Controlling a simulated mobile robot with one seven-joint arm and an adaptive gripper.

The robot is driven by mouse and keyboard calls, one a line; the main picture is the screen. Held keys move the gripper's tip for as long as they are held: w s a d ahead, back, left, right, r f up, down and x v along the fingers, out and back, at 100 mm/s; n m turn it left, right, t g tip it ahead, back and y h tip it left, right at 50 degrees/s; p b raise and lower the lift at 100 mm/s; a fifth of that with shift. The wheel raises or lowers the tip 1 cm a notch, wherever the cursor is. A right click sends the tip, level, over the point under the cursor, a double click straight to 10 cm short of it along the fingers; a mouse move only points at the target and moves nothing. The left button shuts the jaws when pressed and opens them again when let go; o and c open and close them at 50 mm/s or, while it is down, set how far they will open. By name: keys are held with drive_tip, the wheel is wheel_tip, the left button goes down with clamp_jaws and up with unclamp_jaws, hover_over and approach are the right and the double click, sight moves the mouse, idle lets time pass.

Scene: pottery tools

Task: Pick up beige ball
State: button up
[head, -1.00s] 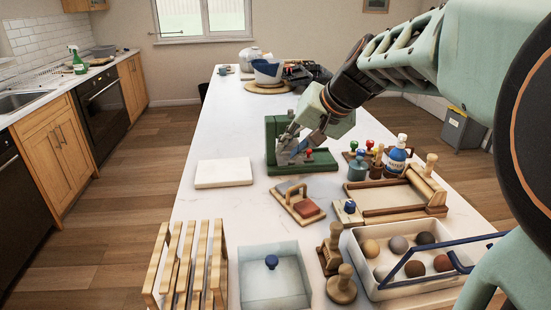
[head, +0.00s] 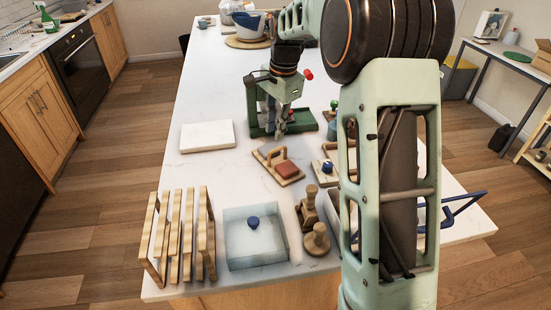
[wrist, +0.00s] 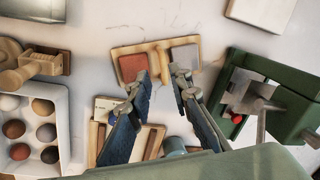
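The beige ball (wrist: 9,102) appears to be the pale one at the left edge of the wrist view. It lies in a white tray (wrist: 62,128) with several brown and grey balls. In the head view my arm hides the balls and nearly all of the tray. My gripper (wrist: 158,84) is open and empty, its two fingers apart over the bench, to the right of the tray in the wrist view. In the head view my gripper (head: 281,129) is in front of a green stand (head: 254,122).
A wooden board with a handle and red block (head: 287,170) lies near my gripper. A lidded clear box (head: 236,256), wooden stamps (head: 317,243) and a slatted rack (head: 207,258) stand at the front. A white slab (head: 207,136) lies left. The bench is clear around the slab.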

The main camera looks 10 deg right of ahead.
sight(272, 151)
drive_tip(key=f, duration=0.3)
drive_tip(key=w+f, duration=0.1)
drive_tip(key=f, duration=0.3)
drive_tip(key=f+p, duration=0.1)
drive_tip(key=f, duration=0.2)
drive_tip(key=shift+w+a+f, duration=0.2)
drive_tip(key=shift+w+a, duration=0.1)
drive_tip(key=shift+a, duration=0.05)
clamp_jaws()
drive_tip(key=shift+r, duration=0.1)
